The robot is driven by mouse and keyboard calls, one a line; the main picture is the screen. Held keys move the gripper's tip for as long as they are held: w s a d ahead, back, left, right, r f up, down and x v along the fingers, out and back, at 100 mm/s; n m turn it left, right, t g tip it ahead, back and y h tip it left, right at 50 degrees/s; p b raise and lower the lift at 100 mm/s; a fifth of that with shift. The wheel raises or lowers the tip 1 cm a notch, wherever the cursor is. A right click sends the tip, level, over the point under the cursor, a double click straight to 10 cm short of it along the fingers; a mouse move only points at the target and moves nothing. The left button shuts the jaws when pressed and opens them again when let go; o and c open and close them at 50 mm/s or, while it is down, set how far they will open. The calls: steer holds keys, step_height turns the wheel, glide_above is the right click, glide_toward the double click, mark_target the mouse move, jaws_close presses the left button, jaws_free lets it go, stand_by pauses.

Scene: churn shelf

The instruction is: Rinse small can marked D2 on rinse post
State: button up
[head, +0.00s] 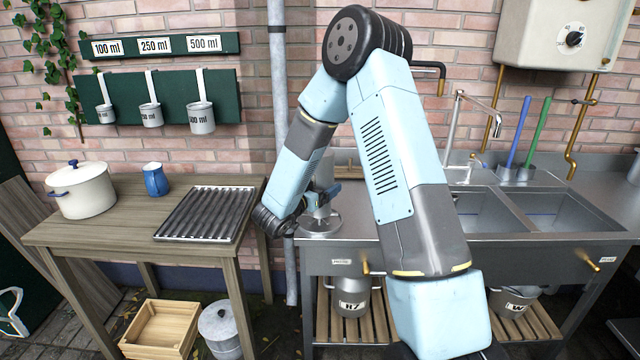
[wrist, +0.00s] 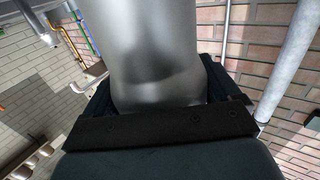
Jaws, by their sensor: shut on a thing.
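A grey metal can (head: 318,208) is held in my gripper (head: 322,194) at the left end of the steel counter. In the wrist view the smooth can (wrist: 155,55) fills the space between the dark jaws of my gripper (wrist: 160,105). No D2 mark shows on the visible side. The can is over the round metal rinse post base (head: 320,226), partly hidden by my arm. I cannot tell whether the can touches the post or which way its mouth faces.
A wooden table (head: 115,226) at left bears a white pot (head: 82,192), a blue jug (head: 155,180) and a ribbed drain rack (head: 206,214). Measuring cups (head: 200,118) hang above. A tap (head: 452,125) and sinks (head: 560,210) lie right of my arm. A vertical pipe (head: 280,110) stands close behind.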

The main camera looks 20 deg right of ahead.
steer(key=shift+f, duration=0.6)
stand_by(0.6)
steer(key=shift+r, duration=0.15)
stand_by(4.0)
steer(key=shift+r, duration=3.4)
